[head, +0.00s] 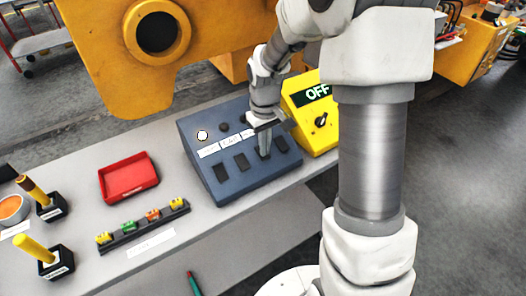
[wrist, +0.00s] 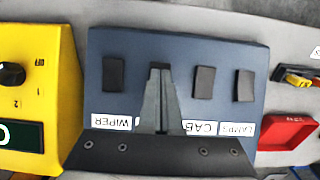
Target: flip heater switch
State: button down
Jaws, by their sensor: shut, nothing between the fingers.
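A dark blue switch panel (head: 240,183) with several black rocker switches stands on the grey bench. In the wrist view the panel (wrist: 225,55) appears upside down, with labels WIPER (wrist: 115,123), CAB (wrist: 203,128) and LAMPS (wrist: 237,129). My gripper (wrist: 160,68) is shut and empty, its fingertips over the switch between the WIPER switch (wrist: 113,72) and the CAB switch (wrist: 204,82). The fingers hide most of that switch, and its label is covered, so I cannot read HEATER. In the head view my gripper (head: 264,153) points down at the panel; contact cannot be told.
A yellow box (head: 318,137) with a knob and an OFF sign stands right of the panel. A round white lamp (head: 202,135) is on the panel's upper left. A red tray (head: 128,178), a rack of coloured pieces (head: 145,226) and yellow-handled levers (head: 36,250) stand to the left.

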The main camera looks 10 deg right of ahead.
notch_tip(320, 180, up, 7)
jog(key=p, duration=0.5)
dwell(0.5)
jog(key=shift+f, duration=0.1)
jog(key=s+r+m+t, duration=0.2)
jog(key=s+r+t, duration=0.1)
jog(key=s+r, duration=0.8)
jog(key=s+r+m+t, duration=0.1)
jog(key=s+r+t, duration=0.1)
jog(key=s+r, duration=0.5)
jog(key=shift+s+m+t, duration=0.3)
jog(key=shift+s, duration=0.95)
